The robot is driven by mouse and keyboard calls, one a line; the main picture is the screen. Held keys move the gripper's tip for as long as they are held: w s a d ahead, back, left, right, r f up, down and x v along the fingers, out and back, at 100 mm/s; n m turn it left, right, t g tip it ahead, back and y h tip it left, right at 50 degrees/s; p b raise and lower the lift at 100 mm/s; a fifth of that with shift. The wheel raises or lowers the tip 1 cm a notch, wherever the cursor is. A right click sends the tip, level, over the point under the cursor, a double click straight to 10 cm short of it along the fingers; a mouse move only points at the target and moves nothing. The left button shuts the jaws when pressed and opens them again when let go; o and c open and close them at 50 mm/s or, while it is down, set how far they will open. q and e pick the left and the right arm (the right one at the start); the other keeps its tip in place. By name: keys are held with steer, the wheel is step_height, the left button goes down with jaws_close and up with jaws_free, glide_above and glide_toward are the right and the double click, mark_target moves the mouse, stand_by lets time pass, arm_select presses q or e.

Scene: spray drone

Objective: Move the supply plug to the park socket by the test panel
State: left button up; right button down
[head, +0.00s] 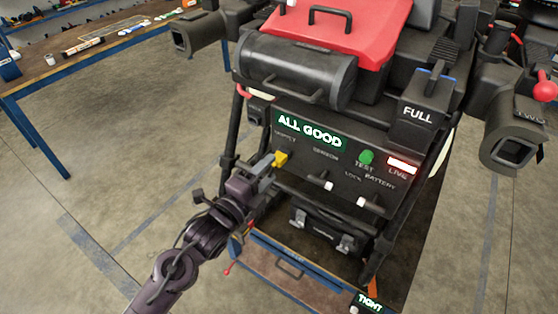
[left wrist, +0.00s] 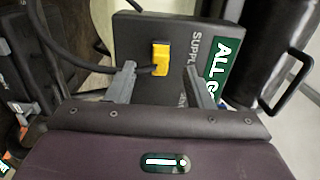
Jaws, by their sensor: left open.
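The yellow supply plug (head: 281,158) sits at the left end of the dark test panel (head: 325,160), under the partly hidden supply label. In the left wrist view the plug (left wrist: 160,57) is upright against the panel, with a black cable curving away from its lower end to the left. My left gripper (head: 268,168) is open just in front of the plug. In the left wrist view its fingers (left wrist: 163,85) are spread to either side, with the plug between and beyond them. I cannot pick out the park socket for certain. My right gripper is out of view.
The panel shows a lit "ALL GOOD" sign (head: 309,132), a green test button (head: 366,157), a lit "LIVE" sign (head: 401,166) and small white-tipped levers. A black cylindrical tank (head: 295,72) overhangs the panel. A blue-edged workbench (head: 95,50) stands at the upper left; open floor lies between.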

mark_target(275, 164)
arm_select(q)
steer(key=shift+b+x, duration=0.4)
steer(key=shift+x, duration=1.3)
jaws_close()
steer(key=shift+s, duration=0.1)
steer(key=shift+p+v, duration=0.95)
steer(key=shift+v, duration=2)
